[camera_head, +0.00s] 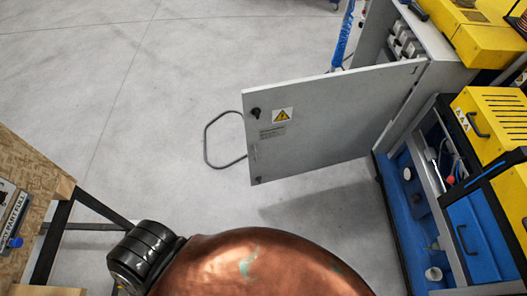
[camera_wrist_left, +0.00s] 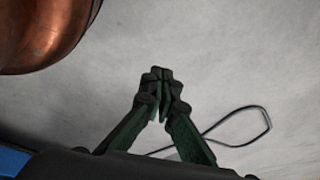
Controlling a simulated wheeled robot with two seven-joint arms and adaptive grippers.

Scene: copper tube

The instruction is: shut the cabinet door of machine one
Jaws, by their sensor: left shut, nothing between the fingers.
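The cabinet door (camera_head: 325,125) is a flat grey panel that stands wide open in the head view. It joins the grey cabinet of the machine (camera_head: 440,45) on its right side. Its free left edge carries a dark knob and a yellow warning label (camera_head: 282,115). A thin dark loop (camera_head: 207,140) sticks out past that edge; I cannot tell if it is fixed to the door. My left gripper (camera_wrist_left: 160,75) is shut and empty in the left wrist view, above the grey floor. A dark loop (camera_wrist_left: 265,122) shows to its right. My right gripper is not in view.
A blue and yellow machine unit (camera_head: 490,120) with open shelves stands at the right, below the cabinet. A wooden-topped bench with a dark frame (camera_head: 30,165) stands at the left. The floor (camera_head: 150,80) between bench and door is clear.

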